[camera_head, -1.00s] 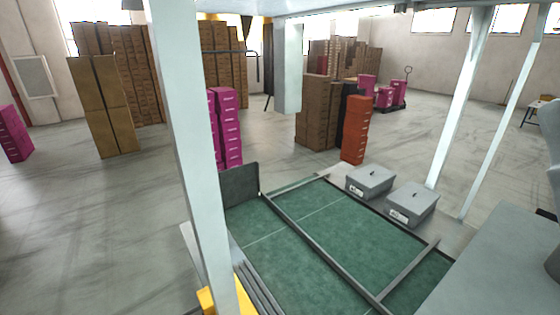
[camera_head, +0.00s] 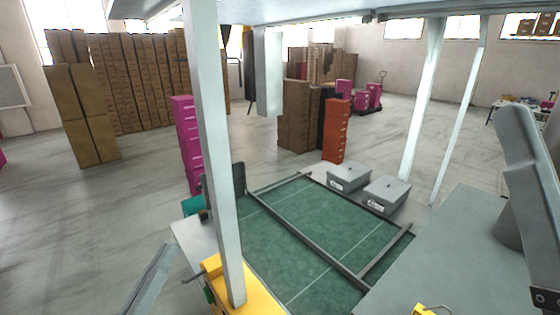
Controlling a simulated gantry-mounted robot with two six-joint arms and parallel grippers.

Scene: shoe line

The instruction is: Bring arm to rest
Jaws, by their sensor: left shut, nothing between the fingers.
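What I take to be my left gripper (camera_head: 165,252) shows at the bottom left as narrow grey fingers, shut with nothing between them. It stands over the floor, left of the yellow part and apart from the grey boxes. The rest of my left arm is outside the picture. A grey link of my right arm (camera_head: 533,165) rises at the right edge. My right gripper is not in view.
A green-topped table (camera_head: 290,235) with dark rails lies in the middle. A yellow part (camera_head: 245,290) sits at the front. Orange boxes (camera_head: 336,130) stand behind.

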